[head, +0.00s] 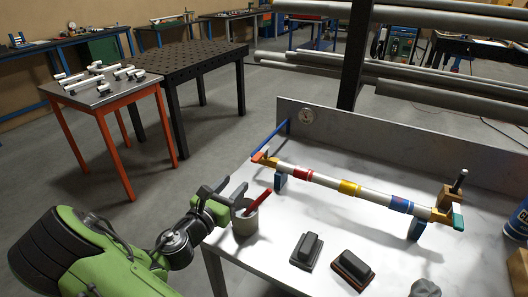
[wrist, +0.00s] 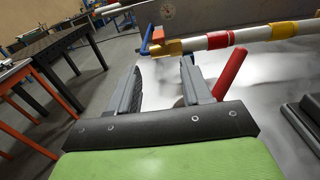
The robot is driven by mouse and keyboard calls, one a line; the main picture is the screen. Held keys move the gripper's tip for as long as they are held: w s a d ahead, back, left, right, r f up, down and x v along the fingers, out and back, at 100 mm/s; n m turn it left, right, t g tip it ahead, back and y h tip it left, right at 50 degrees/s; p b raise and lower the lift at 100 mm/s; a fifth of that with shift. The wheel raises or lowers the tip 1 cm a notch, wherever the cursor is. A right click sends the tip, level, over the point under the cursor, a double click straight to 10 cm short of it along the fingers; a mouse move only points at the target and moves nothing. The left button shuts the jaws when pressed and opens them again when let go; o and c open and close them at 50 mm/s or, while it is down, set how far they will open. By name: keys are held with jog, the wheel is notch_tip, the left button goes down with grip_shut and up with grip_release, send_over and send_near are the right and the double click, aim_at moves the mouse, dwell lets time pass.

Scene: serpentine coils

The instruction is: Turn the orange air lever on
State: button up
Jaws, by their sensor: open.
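A pipe (head: 325,182) with coloured bands lies across stands on the white bench. At its left end is a brass-coloured valve fitting with a small orange-red lever (head: 259,157). The lever also shows in the wrist view (wrist: 158,35), just beyond my fingers. A blue hose or rod (head: 272,137) runs from that end toward the back panel. My gripper (head: 228,190) is open and empty, at the bench's left edge, in front of and left of the lever. In the wrist view its fingers (wrist: 162,70) point toward the fitting, with a gap between. Nothing touches the lever.
A grey cup (head: 245,221) holding a red stick (head: 258,202) stands close beside my gripper. Two dark blocks (head: 307,250) (head: 352,268) lie on the bench front. A teal lever (head: 458,218) is at the pipe's right end. A gauge (head: 307,116) is on the back panel.

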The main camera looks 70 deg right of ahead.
aim_at(260, 153)
jog(key=d, duration=1)
jog(key=s+d+b, duration=0.1)
jog(key=d, duration=0.5)
jog(key=shift+a, duration=0.1)
grip_shut()
